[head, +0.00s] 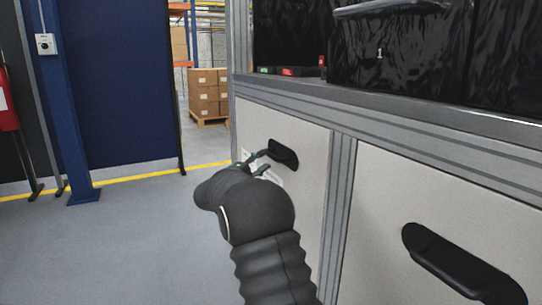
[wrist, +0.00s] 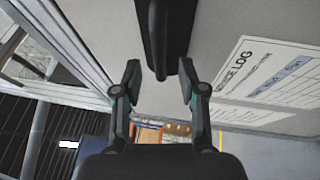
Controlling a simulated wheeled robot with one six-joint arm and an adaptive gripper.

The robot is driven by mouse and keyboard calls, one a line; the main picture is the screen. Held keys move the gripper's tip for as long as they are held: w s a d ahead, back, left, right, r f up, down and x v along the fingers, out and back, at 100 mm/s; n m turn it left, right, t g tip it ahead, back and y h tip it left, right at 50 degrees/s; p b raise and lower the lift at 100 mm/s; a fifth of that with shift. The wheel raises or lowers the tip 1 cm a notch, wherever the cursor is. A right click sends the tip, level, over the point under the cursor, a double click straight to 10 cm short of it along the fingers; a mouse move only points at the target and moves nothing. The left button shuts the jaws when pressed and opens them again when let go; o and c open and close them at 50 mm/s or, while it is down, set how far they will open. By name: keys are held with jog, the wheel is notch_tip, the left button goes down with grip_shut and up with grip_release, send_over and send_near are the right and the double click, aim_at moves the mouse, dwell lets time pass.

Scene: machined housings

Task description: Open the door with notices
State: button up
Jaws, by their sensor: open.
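The pale door with notices (head: 300,122) is in the aluminium-framed cabinet in the head view and looks shut. Its black handle (head: 284,154) shows just beyond my gripper (head: 263,161). The wrist view shows the handle (wrist: 170,28) at top centre, its near end pointing at the gap between the fingers of my gripper (wrist: 161,80). The fingers are open, one on each side of that end, and not closed on it. A white notice headed with "LOG" (wrist: 272,72) is on the door at right in the wrist view. In the head view my arm hides most of the notices.
A second pale door (head: 375,190) with a black handle (head: 462,265) is at right, past a frame post (head: 337,200). Black bins (head: 400,50) stand on the shelf above. Grey floor (head: 120,240) is clear at left. A blue column (head: 75,120) and stacked boxes (head: 208,95) are farther back.

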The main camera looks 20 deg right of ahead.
aim_at(271, 155)
jog(key=shift+x, duration=2.3)
grip_shut()
